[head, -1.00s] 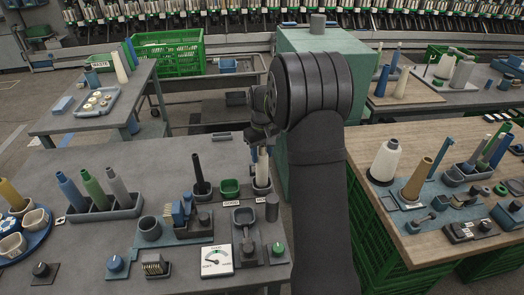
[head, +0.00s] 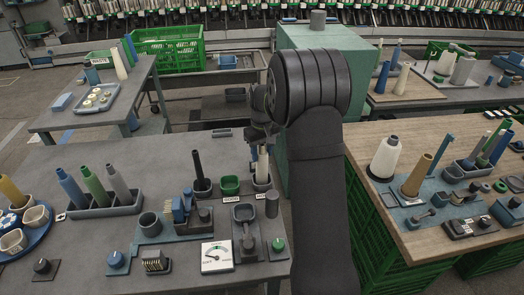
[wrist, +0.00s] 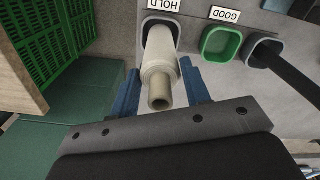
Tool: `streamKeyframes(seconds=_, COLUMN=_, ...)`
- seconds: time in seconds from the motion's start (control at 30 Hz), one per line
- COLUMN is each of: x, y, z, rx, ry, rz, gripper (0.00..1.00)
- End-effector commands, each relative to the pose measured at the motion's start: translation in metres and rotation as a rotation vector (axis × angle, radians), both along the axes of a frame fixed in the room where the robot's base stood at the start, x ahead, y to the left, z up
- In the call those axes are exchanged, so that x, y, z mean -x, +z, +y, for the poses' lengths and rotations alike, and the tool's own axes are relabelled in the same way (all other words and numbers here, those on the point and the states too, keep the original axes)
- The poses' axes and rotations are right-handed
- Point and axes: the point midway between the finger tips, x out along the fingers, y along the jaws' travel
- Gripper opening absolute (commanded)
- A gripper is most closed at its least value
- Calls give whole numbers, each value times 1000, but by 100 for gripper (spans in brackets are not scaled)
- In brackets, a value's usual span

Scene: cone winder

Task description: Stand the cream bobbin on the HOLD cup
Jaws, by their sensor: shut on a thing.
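The cream bobbin (wrist: 160,72) is between the two blue fingers of my gripper (wrist: 162,95) in the wrist view, its narrow tip toward the camera. Its far end is at the mouth of the grey HOLD cup (wrist: 175,21), apparently inside the rim; whether it rests on the bottom is hidden. In the head view the bobbin (head: 262,165) looks upright over the HOLD cup (head: 262,185), with my gripper (head: 259,147) around its upper part. My gripper is shut on it.
The green GOOD cup (wrist: 221,43) is beside the HOLD cup and looks empty. Beyond it a grey cup (wrist: 262,47) holds a black bobbin (wrist: 290,72). A grey rack (head: 105,206) with several bobbins stands left. A dial gauge (head: 217,256) is nearer the front.

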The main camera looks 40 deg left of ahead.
Motion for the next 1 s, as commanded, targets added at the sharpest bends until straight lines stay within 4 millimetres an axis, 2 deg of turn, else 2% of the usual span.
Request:
streamKeyframes(seconds=0.1, x=0, y=0, z=0, rx=-1, ry=0, rz=0, gripper=23)
streamKeyframes(seconds=0.13, x=0, y=0, z=0, rx=-1, ry=0, rz=0, gripper=45)
streamKeyframes(seconds=0.2, x=0, y=0, z=0, rx=-1, ry=0, rz=0, gripper=59)
streamKeyframes(seconds=0.27, x=0, y=0, z=0, rx=-1, ry=0, rz=0, gripper=68)
streamKeyframes(seconds=0.53, x=0, y=1, z=0, rx=-1, ry=0, rz=0, gripper=68)
streamKeyframes(seconds=0.67, x=-1, y=9, z=1, rx=-3, ry=0, rz=-2, gripper=68)
streamKeyframes(seconds=0.77, x=-1, y=25, z=1, rx=-4, ry=0, rz=-4, gripper=68)
streamKeyframes(seconds=1.0, x=-1, y=83, z=1, rx=-4, ry=0, rz=-4, gripper=68)
